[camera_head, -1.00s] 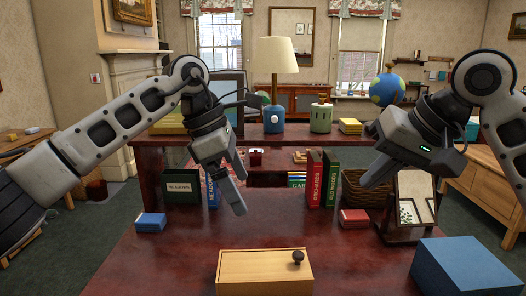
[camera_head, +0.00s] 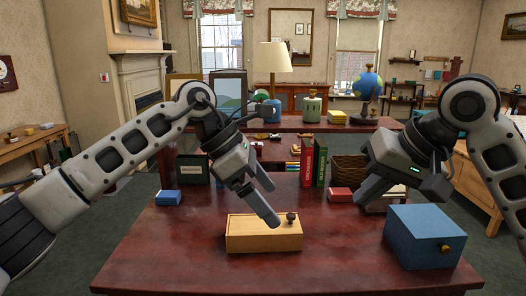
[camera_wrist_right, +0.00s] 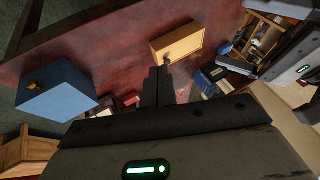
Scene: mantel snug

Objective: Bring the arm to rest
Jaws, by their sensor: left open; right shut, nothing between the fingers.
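My left gripper (camera_head: 259,202) hangs in the middle of the head view, pointing down. Its fingers look apart with nothing between them, and they overlap the wooden box (camera_head: 255,236) in the picture; I cannot tell the gap.
A red-brown desk (camera_head: 180,250) spreads below. A blue box (camera_head: 415,240) with a knob stands at its right, below my right gripper. A small blue block (camera_head: 168,197), red block (camera_head: 340,195), upright books (camera_head: 307,160) and a basket (camera_head: 350,168) stand further back. The desk's front left is clear.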

